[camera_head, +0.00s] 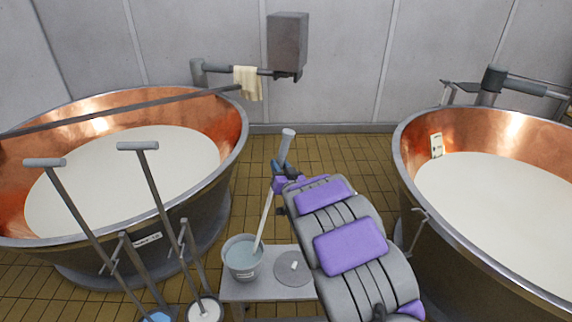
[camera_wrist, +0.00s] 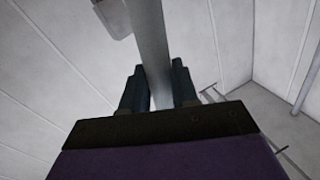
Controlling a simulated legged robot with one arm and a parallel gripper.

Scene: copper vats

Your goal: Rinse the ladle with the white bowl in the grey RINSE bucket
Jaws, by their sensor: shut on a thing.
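The ladle (camera_head: 265,220) has a pale shaft with a thick grey upper end. My gripper (camera_head: 281,178) is shut on the upper part of the ladle; in the wrist view the grey handle (camera_wrist: 149,40) stands between both fingers (camera_wrist: 160,90). The shaft slants down and left into the grey bucket (camera_head: 243,271). The bucket holds bluish liquid and has a small label, too small to read, on its front. The lower end of the ladle is inside the bucket, and its white bowl cannot be made out.
The bucket stands on a low grey table (camera_head: 262,291) beside a round grey lid (camera_head: 291,272). Copper vats of white liquid stand at left (camera_head: 232,125) and right (camera_head: 408,140). Long T-handled tools (camera_head: 145,148) rise left of the table. A cloth (camera_head: 247,82) hangs from a bar behind.

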